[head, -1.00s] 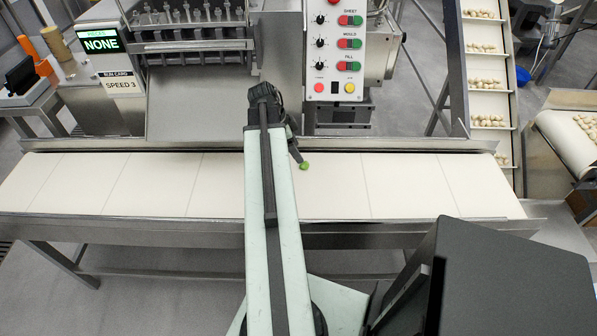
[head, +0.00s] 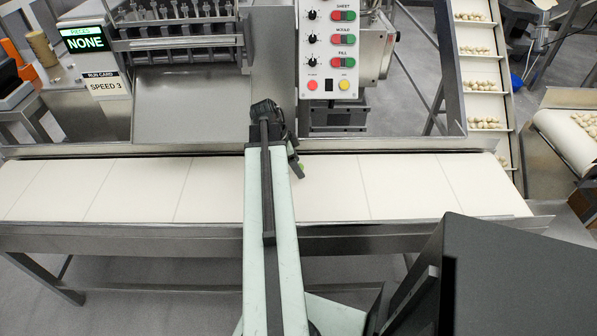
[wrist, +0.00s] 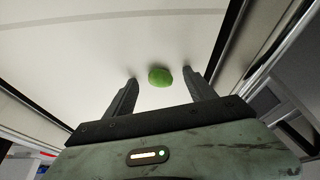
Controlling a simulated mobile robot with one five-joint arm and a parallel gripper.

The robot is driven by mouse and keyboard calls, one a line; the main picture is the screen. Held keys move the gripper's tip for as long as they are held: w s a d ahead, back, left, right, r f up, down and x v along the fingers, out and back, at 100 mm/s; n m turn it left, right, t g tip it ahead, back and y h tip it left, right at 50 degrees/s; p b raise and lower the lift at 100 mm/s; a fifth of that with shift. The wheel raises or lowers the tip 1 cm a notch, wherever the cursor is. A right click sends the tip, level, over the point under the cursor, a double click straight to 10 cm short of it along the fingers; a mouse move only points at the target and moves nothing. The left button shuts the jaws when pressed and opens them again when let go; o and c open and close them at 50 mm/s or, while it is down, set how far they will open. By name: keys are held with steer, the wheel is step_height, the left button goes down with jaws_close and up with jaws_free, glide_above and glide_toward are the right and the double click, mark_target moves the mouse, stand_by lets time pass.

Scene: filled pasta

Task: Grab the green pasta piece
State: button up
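The green pasta piece (wrist: 160,77) is a small rounded lump on the pale belt (head: 400,190). In the wrist view it shows between the two fingertips of my gripper (wrist: 160,79), with a gap on each side. The fingers are open and nothing is held. In the head view my gripper (head: 299,172) points down at the belt, right of my arm. The piece is mostly hidden by the gripper there. I cannot tell how far the fingertips are above the belt.
A metal rail (head: 400,146) runs along the belt's far side. A control panel (head: 329,50) and a filling machine (head: 180,55) stand behind it. An inclined conveyor (head: 484,85) with pale pieces is at the right. The belt around the gripper is clear.

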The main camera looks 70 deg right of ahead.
steer(key=c, duration=1.2)
steer(key=shift+c, duration=0.2)
steer(key=shift+r, duration=0.1)
step_height(320, 180, up, 10)
steer(key=p, duration=1)
